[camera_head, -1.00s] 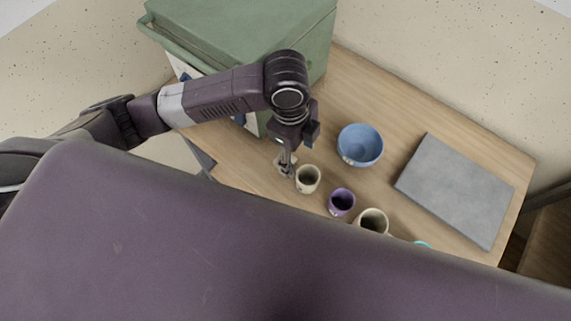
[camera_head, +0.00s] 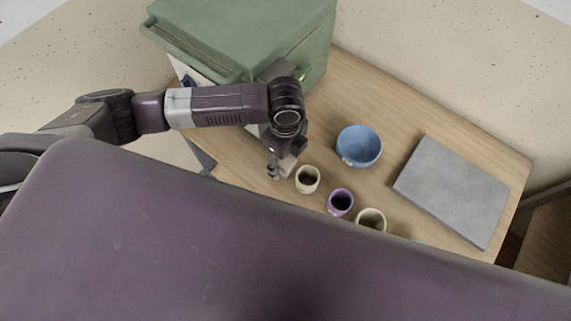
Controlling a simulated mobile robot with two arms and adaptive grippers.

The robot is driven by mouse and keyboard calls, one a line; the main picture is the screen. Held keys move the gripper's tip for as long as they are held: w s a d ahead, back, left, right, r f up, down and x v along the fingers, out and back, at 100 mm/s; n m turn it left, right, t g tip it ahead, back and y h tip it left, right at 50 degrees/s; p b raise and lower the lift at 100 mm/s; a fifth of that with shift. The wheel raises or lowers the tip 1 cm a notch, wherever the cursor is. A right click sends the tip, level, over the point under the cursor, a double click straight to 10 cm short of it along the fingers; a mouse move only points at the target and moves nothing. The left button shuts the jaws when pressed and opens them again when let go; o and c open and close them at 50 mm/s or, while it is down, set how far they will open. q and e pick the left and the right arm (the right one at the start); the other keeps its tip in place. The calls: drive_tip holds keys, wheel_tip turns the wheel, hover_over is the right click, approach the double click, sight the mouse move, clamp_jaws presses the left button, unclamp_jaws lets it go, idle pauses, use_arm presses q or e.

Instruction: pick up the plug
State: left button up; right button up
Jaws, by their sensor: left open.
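My left gripper (camera_head: 274,173) points down over the table, just left of the small cream cup (camera_head: 307,179). It is open. A small pale piece (camera_head: 289,163) shows right beside its fingers, partly covered by the gripper. I cannot tell whether this piece is the plug, or whether the fingers touch it. No other thing in view is clearly a plug. My right gripper is not in view.
A purple cup (camera_head: 340,202) and a larger cream mug (camera_head: 371,219) stand in a row right of the cream cup. A blue bowl (camera_head: 359,146) and a grey slab (camera_head: 453,191) lie farther right on the wooden table (camera_head: 385,100).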

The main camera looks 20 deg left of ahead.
use_arm(q)
drive_tip(key=c, duration=1.3)
drive_tip(key=shift+r, duration=0.1)
